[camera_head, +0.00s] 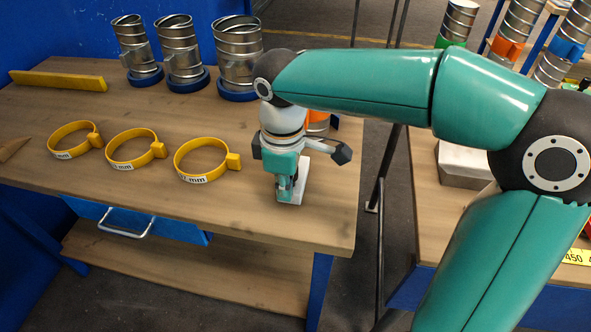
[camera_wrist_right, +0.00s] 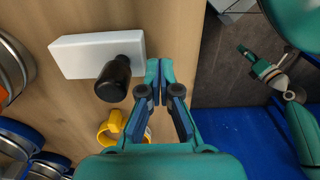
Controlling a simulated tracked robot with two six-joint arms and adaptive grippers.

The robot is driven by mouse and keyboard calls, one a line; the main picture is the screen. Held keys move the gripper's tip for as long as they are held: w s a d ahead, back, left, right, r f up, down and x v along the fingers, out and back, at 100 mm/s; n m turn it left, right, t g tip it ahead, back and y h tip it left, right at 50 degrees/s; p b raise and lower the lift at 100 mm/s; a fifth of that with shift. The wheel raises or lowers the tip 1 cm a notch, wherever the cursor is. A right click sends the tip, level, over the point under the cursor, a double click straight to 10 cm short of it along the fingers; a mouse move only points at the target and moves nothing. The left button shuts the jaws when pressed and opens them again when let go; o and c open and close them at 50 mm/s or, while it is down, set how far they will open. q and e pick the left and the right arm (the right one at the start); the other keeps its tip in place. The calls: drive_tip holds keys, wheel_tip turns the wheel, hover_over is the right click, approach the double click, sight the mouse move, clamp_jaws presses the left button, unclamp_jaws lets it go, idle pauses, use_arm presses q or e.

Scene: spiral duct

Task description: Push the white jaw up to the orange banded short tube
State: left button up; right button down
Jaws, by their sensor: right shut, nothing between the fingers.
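The white jaw (camera_head: 297,186) is a flat white block on the workbench, partly covered by my right gripper in the head view. In the wrist view the jaw (camera_wrist_right: 70,57) shows whole, with a black knob (camera_wrist_right: 113,78) on it. My right gripper (camera_head: 285,190) points down at the jaw's front end. Its fingertips (camera_wrist_right: 160,68) are shut and empty beside that end; contact is unclear. The orange banded short tube (camera_head: 318,121) stands behind the jaw, mostly hidden by my arm; its orange band (camera_wrist_right: 6,75) shows at the wrist view's left edge. My left gripper (camera_wrist_right: 263,68) appears small there, fingers unclear.
Yellow ring clamps (camera_head: 205,160) lie left of my right gripper. Metal tubes on blue bases (camera_head: 240,93) stand at the back, near a yellow bar (camera_head: 58,81). The workbench (camera_head: 240,220) is bare in front. A second bench (camera_head: 432,215) stands right, across a gap.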

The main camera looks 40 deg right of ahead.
drive_tip(key=shift+d, duration=0.1)
idle(0.3)
drive_tip(key=shift+w+d+p, duration=1.15)
drive_tip(key=shift+w+d, duration=0.65)
drive_tip(key=shift+d, duration=0.25)
drive_tip(key=shift+w+d+p, duration=1.05)
drive_tip(key=shift+w+d, duration=0.35)
drive_tip(key=shift+d, duration=0.2)
drive_tip(key=shift+s+a, duration=0.2)
drive_tip(key=shift+a, duration=0.1)
drive_tip(key=shift+s+a+b, duration=0.4)
drive_tip(key=shift+s+a, duration=0.2)
drive_tip(key=shift+a, duration=0.05)
wheel_tip(320, 180, up, 9)
drive_tip(key=p, duration=0.8)
